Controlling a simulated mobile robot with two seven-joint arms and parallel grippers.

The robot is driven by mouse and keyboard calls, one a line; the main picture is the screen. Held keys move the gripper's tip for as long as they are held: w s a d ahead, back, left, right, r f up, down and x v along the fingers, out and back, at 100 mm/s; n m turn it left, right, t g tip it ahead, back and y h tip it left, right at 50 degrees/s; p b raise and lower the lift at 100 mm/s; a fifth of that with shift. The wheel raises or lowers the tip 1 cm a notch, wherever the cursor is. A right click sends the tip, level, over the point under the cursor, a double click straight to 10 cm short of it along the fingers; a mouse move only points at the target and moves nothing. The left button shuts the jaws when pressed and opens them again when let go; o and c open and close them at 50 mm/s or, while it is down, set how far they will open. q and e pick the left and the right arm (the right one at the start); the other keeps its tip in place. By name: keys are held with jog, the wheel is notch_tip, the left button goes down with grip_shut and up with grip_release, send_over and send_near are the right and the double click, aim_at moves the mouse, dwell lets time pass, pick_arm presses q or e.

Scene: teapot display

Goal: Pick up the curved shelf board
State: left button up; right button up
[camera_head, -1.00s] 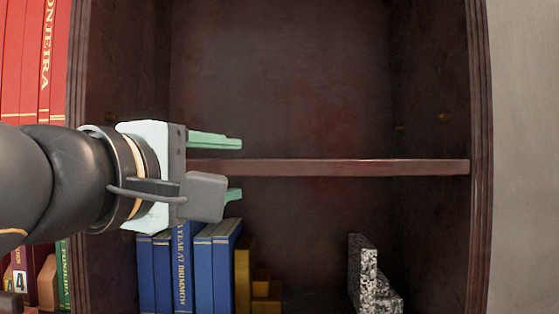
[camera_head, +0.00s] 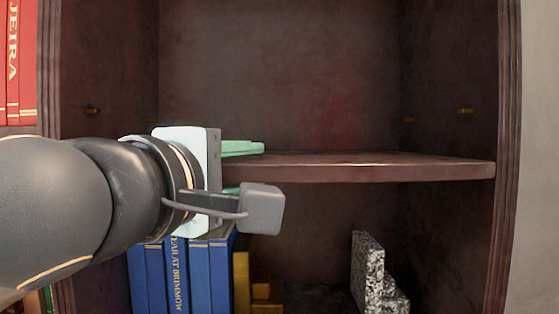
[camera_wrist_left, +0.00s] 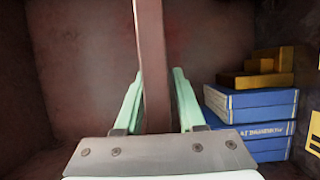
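The shelf board (camera_head: 400,172) is a dark reddish-brown plank running across the bookcase, with its front edge and a strip of its top showing in the head view. My left gripper (camera_head: 245,168) is at the board's left part, with one pale green finger above it and one below. In the left wrist view the board (camera_wrist_left: 153,70) runs up between the two fingers (camera_wrist_left: 157,100), close against both, and the grip looks shut on it. My arm hides the board's left end. My right gripper is not in view.
Blue books (camera_head: 185,275) stand below the board, close under my gripper. Yellow blocks or books (camera_head: 262,290) and a speckled stone bookend (camera_head: 368,270) are to their right. The bookcase's right side wall (camera_head: 508,150) bounds the space. The compartment above the board is empty.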

pick_arm(q)
grip_shut()
dwell(0.9)
jog(key=shift+r, duration=0.2)
